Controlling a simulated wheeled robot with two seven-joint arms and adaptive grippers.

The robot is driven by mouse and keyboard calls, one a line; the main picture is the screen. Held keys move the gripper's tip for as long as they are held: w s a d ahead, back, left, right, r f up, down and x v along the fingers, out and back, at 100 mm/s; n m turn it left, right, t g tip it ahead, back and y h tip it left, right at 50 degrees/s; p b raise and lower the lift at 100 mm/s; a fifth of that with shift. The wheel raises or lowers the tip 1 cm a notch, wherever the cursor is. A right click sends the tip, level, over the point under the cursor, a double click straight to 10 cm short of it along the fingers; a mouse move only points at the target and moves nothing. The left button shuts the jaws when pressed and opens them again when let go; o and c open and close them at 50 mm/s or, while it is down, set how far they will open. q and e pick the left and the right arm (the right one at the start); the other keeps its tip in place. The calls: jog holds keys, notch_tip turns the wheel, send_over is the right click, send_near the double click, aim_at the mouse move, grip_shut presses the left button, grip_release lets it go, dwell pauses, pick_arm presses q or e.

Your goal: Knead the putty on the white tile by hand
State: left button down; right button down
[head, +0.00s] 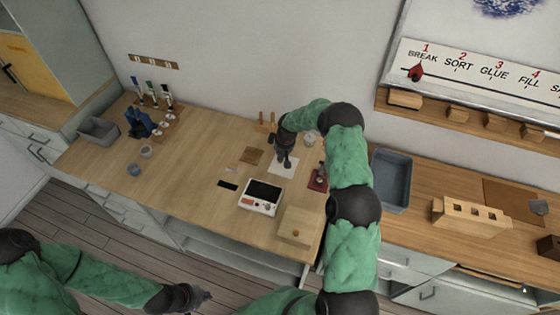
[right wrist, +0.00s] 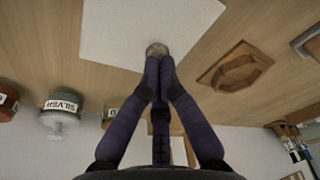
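The white tile (head: 290,170) lies on the wooden bench, and it fills the upper part of the right wrist view (right wrist: 120,28). A small grey-brown lump, which looks like the putty (right wrist: 157,48), is at the tile's edge in the right wrist view. My right gripper (head: 285,164) points down over the tile. In the right wrist view its fingers (right wrist: 158,66) are together, with tips against or just behind the lump; I cannot tell whether they touch it. In the head view the lump is hidden by the gripper. My left gripper (head: 200,297) is low, away from the bench; its fingers are unclear.
A scale (head: 262,197) and a wooden block (head: 298,227) stand in front of the tile. A brown square (head: 251,155) lies left of it. A grey bin (head: 391,180) is to the right. Jars, one labelled SILVER (right wrist: 61,106), show near the gripper.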

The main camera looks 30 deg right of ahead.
jog(key=shift+s, duration=0.1)
dwell(0.3)
jog(key=shift+r, duration=0.65)
jog(key=shift+f+b, duration=0.3)
jog(key=shift+f, duration=0.3)
jog(key=shift+f+b, duration=0.15)
jog(key=shift+b, duration=0.35)
dwell(1.4)
dwell(0.5)
jog(key=shift+r, duration=0.75)
jog(key=shift+r, duration=0.1)
jog(key=shift+r+p, duration=1.4)
jog(key=shift+r, duration=1.5)
